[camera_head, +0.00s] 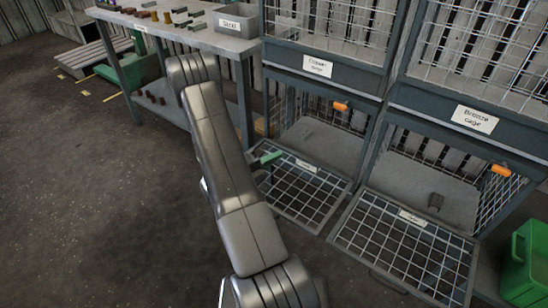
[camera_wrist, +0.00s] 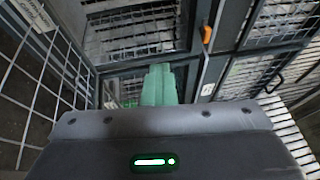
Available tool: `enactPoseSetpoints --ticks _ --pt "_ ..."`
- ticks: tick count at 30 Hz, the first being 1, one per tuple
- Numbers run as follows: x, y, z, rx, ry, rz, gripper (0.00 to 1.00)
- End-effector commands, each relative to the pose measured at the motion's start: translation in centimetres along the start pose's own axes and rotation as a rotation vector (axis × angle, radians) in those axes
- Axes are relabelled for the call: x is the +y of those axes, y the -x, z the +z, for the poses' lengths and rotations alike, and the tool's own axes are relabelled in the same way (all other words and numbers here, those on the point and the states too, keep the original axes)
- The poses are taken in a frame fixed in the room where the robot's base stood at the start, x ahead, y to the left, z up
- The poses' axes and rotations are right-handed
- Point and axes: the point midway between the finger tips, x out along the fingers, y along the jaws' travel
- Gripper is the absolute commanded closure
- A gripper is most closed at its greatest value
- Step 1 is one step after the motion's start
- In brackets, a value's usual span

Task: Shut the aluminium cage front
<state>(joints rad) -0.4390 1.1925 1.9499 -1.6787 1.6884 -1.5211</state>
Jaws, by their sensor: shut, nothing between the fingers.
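In the head view, two lower cages stand with their mesh fronts folded down and outward: the lower left front (camera_head: 296,196) and the lower right front (camera_head: 402,250). Each bears a white label, too small to read, so I cannot tell which is the aluminium cage front. My gripper (camera_head: 268,159) is at the left side of the lower left front, partly hidden by my arm. I cannot tell whether it touches the mesh. In the wrist view, its green fingers (camera_wrist: 158,86) are together and empty. A tilted mesh panel (camera_wrist: 40,85) with a label fills the left side.
Upper cages labelled copper (camera_head: 317,66) and bronze (camera_head: 475,119) have mesh across them. Orange pieces (camera_head: 340,106) show at the lower openings. A workbench (camera_head: 190,36) with a grey bin (camera_head: 237,20) stands behind my arm. A green bin (camera_head: 523,268) is far right.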

Motion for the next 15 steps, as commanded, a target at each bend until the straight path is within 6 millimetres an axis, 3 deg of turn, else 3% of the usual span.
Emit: enactPoseSetpoints --ticks 12,13,15 --pt "0.00 0.00 0.00 0.000 0.000 0.000 1.00" --pt "0.00 0.00 0.00 0.000 0.000 0.000 0.98" --pt "0.00 0.00 0.00 0.000 0.000 0.000 0.84"
